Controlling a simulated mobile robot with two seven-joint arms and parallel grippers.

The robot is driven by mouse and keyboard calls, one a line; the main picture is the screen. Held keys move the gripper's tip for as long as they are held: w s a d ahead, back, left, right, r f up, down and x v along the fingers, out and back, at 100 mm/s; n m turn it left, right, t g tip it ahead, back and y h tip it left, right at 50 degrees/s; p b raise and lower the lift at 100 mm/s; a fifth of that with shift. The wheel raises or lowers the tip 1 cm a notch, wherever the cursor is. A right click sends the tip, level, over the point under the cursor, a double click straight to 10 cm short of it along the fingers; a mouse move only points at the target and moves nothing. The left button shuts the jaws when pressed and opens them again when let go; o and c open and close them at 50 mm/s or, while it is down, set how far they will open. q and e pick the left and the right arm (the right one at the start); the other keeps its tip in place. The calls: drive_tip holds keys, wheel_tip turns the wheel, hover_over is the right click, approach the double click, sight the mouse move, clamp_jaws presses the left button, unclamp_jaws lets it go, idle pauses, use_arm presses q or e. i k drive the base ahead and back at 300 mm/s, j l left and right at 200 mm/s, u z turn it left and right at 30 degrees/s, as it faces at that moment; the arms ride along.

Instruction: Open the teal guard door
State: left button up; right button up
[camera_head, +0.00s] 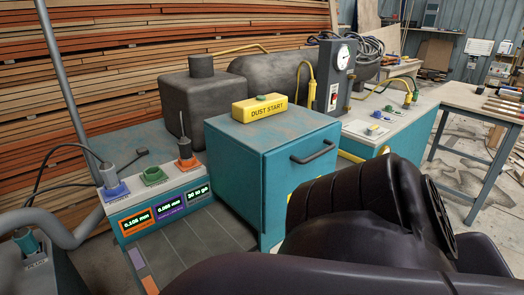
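The teal guard door (290,175) is the right-hand face of a teal cabinet in the middle of the head view. It looks shut, flush with the cabinet (235,185). A black bar handle (314,152) sits near its top. A dark arm of mine fills the lower right in front of the door and hides its lower right part. Neither gripper's fingertips show.
A yellow DUST START box (260,107) stands on the cabinet top. A control panel (160,200) with small displays is to the left. A teal bench (385,125) with a gauge post (335,75) stands behind right. A work table (470,105) is farther right.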

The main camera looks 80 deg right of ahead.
sight(313, 156)
drive_tip(key=z, duration=2.6)
